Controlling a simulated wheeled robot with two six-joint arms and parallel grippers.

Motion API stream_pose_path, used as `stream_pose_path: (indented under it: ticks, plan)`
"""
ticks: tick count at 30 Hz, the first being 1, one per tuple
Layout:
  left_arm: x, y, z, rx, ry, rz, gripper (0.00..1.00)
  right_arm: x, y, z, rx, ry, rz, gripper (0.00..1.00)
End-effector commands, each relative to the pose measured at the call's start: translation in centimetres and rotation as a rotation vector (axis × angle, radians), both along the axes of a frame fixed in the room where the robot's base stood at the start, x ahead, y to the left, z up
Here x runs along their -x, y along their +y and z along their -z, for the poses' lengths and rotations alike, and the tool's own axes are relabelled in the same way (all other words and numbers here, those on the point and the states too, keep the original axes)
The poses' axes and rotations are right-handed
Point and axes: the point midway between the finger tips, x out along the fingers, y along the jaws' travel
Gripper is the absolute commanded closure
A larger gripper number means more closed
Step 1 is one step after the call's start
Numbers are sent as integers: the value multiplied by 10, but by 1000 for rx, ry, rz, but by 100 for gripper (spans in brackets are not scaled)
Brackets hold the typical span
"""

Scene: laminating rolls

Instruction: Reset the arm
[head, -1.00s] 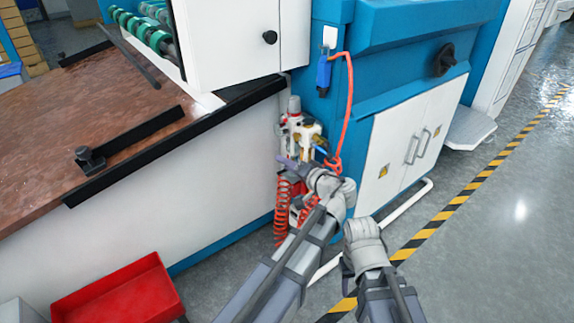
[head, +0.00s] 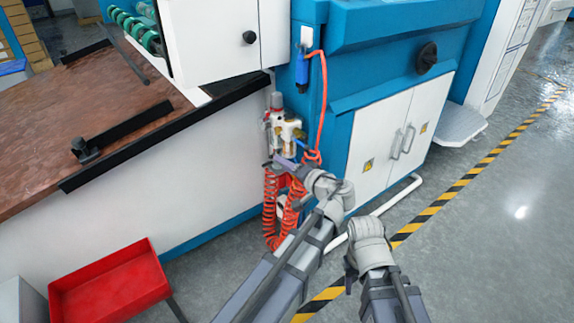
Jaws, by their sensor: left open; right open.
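My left gripper (head: 279,163) is at the end of the grey arm that comes in from the bottom centre. Its small dark fingers are apart, with nothing seen between them. They overlap the picture of the air regulator and the red coiled hose; I cannot tell if they touch. My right gripper (head: 349,275) is lower and further right, beside its grey wrist. It is open and partly hidden by my own arm, and I see nothing held in it.
A white air regulator (head: 284,130) and red coiled hose (head: 270,210) hang on the blue machine (head: 390,50). A brown-topped table (head: 50,140) and red tray (head: 110,285) are left. Open grey floor (head: 490,240) lies right of the yellow-black line.

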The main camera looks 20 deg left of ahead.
Motion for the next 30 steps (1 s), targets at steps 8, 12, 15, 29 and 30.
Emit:
stream_pose_path:
  ticks: [8,12,15,29,30]
  plan:
    - [5,6,8,29,24,-14,53,0,0,0,0,0,0,50]
    - [31,27,48,179,143,-73,53,0,0,0,0,0,0,50]
    - [62,38,89,356,278,-119,53,0,0,0,0,0,0,50]
    - [154,-8,170,993,654,-72,53,0,0,0,0,0,0,50]
    - [159,-14,171,1036,670,-60,53,0,0,0,0,0,0,50]
